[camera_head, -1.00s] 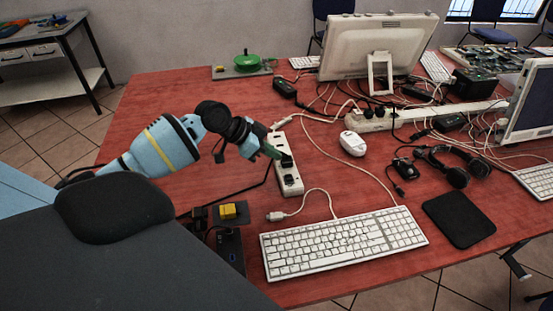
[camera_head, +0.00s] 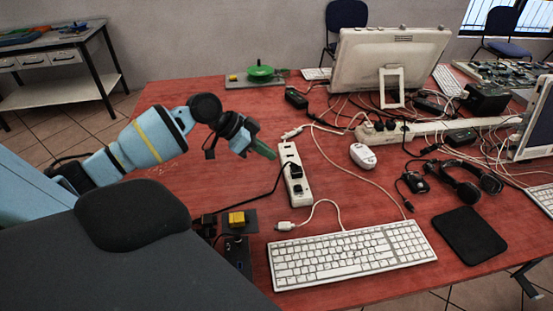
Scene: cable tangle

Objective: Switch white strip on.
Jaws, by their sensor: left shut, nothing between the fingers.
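The white power strip (camera_head: 305,193) lies lengthwise on the red table, left of the middle, with a black plug (camera_head: 295,171) in it. My left gripper (camera_head: 272,154) is shut and empty, with its green fingertips just left of the strip's far end. The fingertips appear apart from the strip, though their exact height is hard to judge. The strip's switch is too small to make out. My right gripper is not in view.
A white keyboard (camera_head: 350,254) lies in front of the strip, and a white mouse (camera_head: 362,156) to its right. A loose white cable plug (camera_head: 286,226) lies near the strip's near end. A longer strip (camera_head: 430,131), cables and a monitor (camera_head: 388,60) stand behind.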

